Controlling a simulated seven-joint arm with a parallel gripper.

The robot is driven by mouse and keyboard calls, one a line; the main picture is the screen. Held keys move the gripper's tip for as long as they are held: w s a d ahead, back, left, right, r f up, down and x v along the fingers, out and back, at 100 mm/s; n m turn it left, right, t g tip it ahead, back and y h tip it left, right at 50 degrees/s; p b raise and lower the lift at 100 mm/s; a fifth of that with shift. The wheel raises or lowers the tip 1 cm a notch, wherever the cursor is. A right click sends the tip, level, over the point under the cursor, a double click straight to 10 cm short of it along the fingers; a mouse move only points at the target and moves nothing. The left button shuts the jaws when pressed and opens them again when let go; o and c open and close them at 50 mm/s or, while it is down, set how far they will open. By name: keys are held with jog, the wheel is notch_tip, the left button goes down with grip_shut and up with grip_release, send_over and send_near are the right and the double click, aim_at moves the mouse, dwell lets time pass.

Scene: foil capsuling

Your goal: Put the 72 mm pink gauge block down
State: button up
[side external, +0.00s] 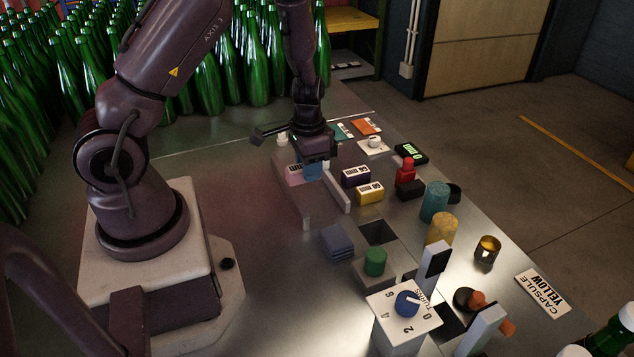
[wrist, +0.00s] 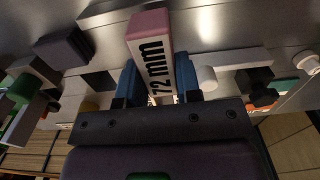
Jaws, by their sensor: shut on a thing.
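The pink gauge block (side external: 292,175) has a white label; in the wrist view the block (wrist: 149,22) reads "72 mm". My gripper (side external: 313,170) points down over the table. In the wrist view its blue fingers (wrist: 158,82) press on both long sides of the block, so it is shut on it. The far end of the block sticks out past the fingers. The near end is hidden by the gripper body. I cannot tell whether the block's underside touches the metal table (side external: 250,240).
A white bar (side external: 337,187) stands just right of the block. Green bottles (side external: 255,65) crowd the back. The table left of the post is clear.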

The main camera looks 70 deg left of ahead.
aim_at(317, 194)
jog(key=shift+w+a+f, duration=0.25)
jog(key=shift+w+f, duration=0.25)
jog(key=shift+f, duration=0.15)
jog(key=shift+w+a+f, duration=0.2)
jog(key=shift+w+f, duration=0.25)
jog(key=shift+f, duration=0.15)
jog(key=shift+w+a+f, duration=0.1)
jog(key=shift+w+f, duration=0.05)
jog(key=shift+f, duration=0.75)
jog(key=shift+w+f, duration=0.1)
jog(key=shift+f, duration=0.8)
jog(key=shift+f, duration=0.1)
jog(key=o, duration=1)
jog(key=shift+o, duration=0.2)
